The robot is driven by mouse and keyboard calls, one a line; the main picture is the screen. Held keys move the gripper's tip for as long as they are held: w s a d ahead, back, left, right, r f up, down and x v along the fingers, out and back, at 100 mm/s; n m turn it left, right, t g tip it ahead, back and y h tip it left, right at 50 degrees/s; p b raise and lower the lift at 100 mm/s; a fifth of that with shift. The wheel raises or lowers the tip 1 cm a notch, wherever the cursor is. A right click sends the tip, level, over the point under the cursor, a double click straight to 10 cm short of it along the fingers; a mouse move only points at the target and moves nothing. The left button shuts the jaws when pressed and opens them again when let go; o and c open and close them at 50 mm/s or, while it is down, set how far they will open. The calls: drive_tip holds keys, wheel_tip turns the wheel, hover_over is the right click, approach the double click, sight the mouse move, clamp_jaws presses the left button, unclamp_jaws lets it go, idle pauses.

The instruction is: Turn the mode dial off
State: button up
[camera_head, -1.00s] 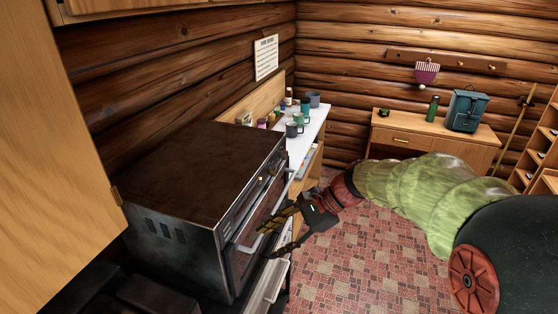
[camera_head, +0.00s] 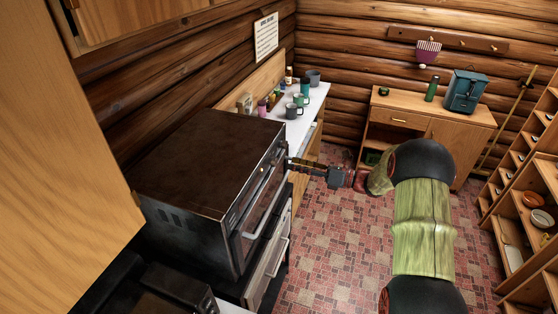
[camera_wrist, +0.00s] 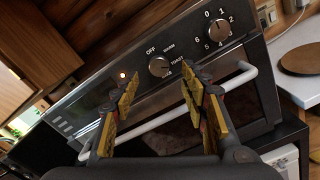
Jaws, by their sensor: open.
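The toaster oven (camera_head: 205,165) has a dark front panel. In the wrist view the mode dial (camera_wrist: 159,67) is a round silver-rimmed knob with OFF, WARM and TOAST printed around it; its pointer seems to be turned towards the TOAST side, away from OFF. A small light (camera_wrist: 122,75) glows to its left. My gripper (camera_wrist: 159,79) is open, its yellow-padded fingers on either side of the dial in the picture, with no clear contact. In the head view my gripper (camera_head: 290,165) is at the far end of the oven's front.
A second knob (camera_wrist: 219,30), numbered 0 to 6, sits right of the mode dial. The oven's pale door handle (camera_wrist: 165,117) runs below the dials, close to my fingers. A white counter (camera_head: 300,128) with mugs lies beyond the oven. The tiled floor in front is clear.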

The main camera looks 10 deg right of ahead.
sight(273, 162)
drive_tip(key=x, duration=0.6)
drive_tip(key=shift+w+a, duration=0.2)
drive_tip(key=shift+a, duration=0.1)
drive_tip(key=shift+c, duration=0.9)
drive_tip(key=c, duration=1)
drive_tip(key=shift+o, duration=0.2)
